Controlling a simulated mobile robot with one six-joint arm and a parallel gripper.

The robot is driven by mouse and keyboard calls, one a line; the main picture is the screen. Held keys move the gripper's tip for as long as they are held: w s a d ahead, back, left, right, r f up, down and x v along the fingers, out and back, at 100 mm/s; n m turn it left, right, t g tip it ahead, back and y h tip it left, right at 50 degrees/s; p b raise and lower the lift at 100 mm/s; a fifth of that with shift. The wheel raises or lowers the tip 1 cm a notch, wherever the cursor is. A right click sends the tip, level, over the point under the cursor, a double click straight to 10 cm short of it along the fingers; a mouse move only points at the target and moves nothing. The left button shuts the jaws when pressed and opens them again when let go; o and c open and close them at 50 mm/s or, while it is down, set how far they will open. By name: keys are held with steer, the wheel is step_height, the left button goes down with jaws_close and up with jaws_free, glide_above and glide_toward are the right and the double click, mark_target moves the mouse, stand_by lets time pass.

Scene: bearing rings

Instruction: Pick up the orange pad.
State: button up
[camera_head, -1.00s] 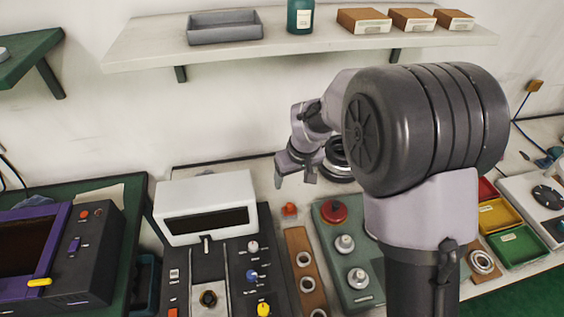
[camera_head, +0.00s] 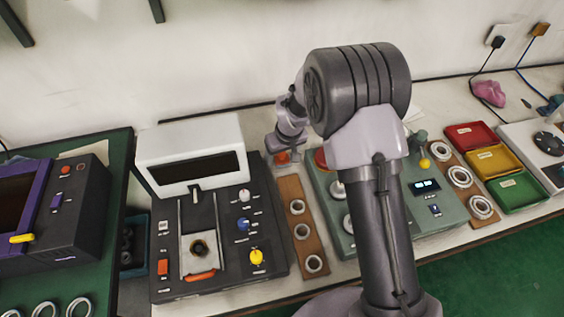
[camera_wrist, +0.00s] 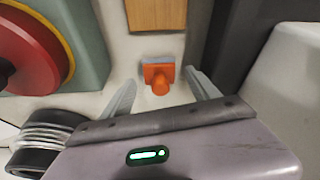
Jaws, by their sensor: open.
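The orange pad (camera_wrist: 158,78) is a small orange piece with a grey strip along one edge. In the wrist view it lies on the pale bench top, framed between my two fingertips. My gripper (camera_wrist: 161,84) is open and empty, with a finger on each side of the pad in the picture. I cannot tell how far above it the fingertips are. In the head view the pad (camera_head: 282,158) shows as a small orange spot just below my gripper (camera_head: 272,147), which partly covers the view there.
A wooden strip with rings (camera_head: 301,236) lies close to the pad. The green-grey box (camera_wrist: 92,30) with a red knob (camera_wrist: 30,55) and a black coil-like ring stack (camera_wrist: 38,140) are on the left in the wrist view. A white-topped dark machine (camera_head: 188,150) stands on the other side.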

steer(key=shift+r, duration=0.2)
steer(key=shift+c, duration=1.3)
steer(key=c, duration=1.2)
steer(key=shift+o, duration=0.2)
step_height(320, 180, up, 10)
steer(key=p, duration=0.3)
steer(key=shift+p, duration=0.35)
